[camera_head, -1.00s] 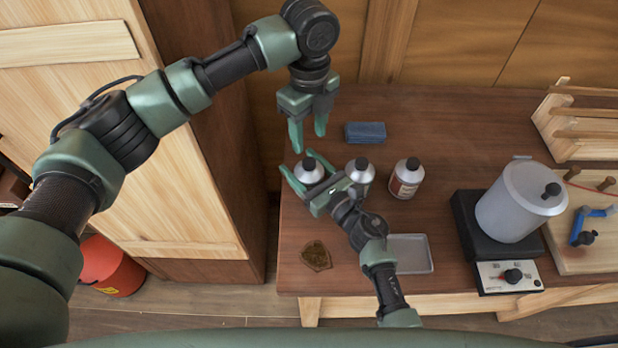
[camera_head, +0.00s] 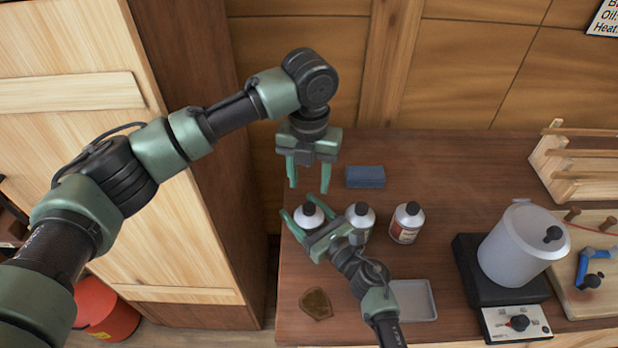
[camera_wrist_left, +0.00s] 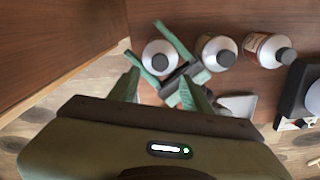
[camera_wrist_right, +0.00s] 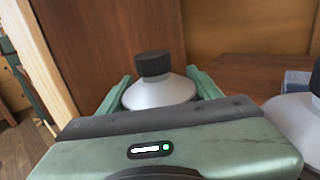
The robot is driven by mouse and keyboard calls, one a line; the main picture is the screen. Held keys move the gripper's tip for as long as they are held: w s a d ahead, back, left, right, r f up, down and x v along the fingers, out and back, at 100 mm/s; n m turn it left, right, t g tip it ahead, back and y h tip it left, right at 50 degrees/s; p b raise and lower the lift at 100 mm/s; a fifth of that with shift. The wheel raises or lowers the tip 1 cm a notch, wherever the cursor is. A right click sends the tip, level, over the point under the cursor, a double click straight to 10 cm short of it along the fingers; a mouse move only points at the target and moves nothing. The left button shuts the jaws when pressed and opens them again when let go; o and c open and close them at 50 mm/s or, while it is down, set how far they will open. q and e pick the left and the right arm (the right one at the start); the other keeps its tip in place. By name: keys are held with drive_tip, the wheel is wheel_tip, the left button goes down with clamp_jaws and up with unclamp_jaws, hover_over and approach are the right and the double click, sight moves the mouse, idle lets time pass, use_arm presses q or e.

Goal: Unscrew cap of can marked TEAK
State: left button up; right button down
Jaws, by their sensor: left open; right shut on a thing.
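Three white cans with dark caps stand in a row on the bench: the left can (camera_head: 309,219), the middle can (camera_head: 360,222) and the right can (camera_head: 405,226). The right can shows a red and white label. I cannot read TEAK on any of them. My right gripper (camera_head: 307,213) is shut around the body of the left can, with a finger on each side; its black cap (camera_wrist_right: 153,64) sits upright on the shoulder in the right wrist view. My left gripper (camera_head: 308,187) is open and empty, pointing down, apart from that cap and just behind it in the head view.
A blue block (camera_head: 365,177) lies behind the cans. A grey tray (camera_head: 431,308) and a brown badge-shaped piece (camera_head: 316,304) lie in front. A large pot (camera_head: 522,245) on a hotplate (camera_head: 467,260) stands at right. A tall wooden cabinet (camera_head: 205,200) borders the left side.

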sight(309, 207)
use_arm(q)
drive_tip(key=shift+m, duration=0.7)
drive_tip(key=shift+f, duration=0.3)
wheel_tip(309, 207, down, 7)
drive_tip(key=shift+f, duration=0.2)
